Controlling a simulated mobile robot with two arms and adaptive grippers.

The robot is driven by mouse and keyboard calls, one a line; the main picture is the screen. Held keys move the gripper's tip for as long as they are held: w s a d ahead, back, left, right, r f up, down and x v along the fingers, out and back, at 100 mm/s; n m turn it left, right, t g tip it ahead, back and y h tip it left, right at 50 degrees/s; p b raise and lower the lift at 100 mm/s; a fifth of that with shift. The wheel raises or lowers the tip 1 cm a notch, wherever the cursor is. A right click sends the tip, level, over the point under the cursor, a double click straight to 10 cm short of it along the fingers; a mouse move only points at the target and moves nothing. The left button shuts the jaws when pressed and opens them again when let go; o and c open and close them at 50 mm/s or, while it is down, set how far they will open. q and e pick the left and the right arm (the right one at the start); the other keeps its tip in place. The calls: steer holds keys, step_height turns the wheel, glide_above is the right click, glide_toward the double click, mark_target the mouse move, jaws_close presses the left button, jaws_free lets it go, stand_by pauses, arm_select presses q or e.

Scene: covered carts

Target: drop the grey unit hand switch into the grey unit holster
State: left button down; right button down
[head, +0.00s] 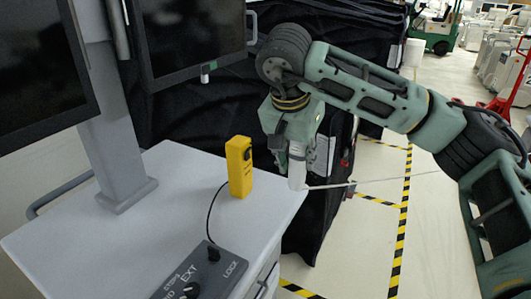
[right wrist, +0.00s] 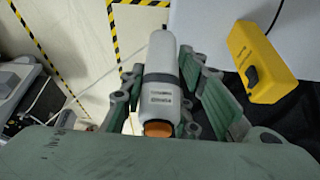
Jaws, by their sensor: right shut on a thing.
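My right gripper (head: 295,150) points down beside the cart's right edge, shut on a pale hand switch (head: 297,172). In the right wrist view, the hand switch (right wrist: 160,75) lies between the green fingers of my right gripper (right wrist: 160,65). It has a grey band, a small label and an orange button at the near end. A thin pale cord runs from near its lower end to the right in the head view. I cannot pick out the grey unit holster with certainty in either view. My left gripper is not in view.
A yellow handheld box (head: 239,167) stands on the white cart top (head: 130,245), with a black cable to a grey control panel (head: 205,270). Monitors (head: 195,35) stand at the left. Black covers hang behind my right arm. Striped floor (head: 380,240) is open at right.

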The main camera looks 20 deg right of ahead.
steer(key=shift+s+d, duration=0.15)
steer(key=s+a+f+n+y, duration=0.1)
steer(key=s+a+f+n, duration=0.1)
steer(key=s, duration=0.3)
steer(key=s+a+f+n+t+y, duration=0.1)
steer(key=s+a+f+n, duration=0.1)
steer(key=s+f+n, duration=0.2)
steer(key=s, duration=0.2)
steer(key=shift+s, duration=0.3)
steer(key=shift+d, duration=0.1)
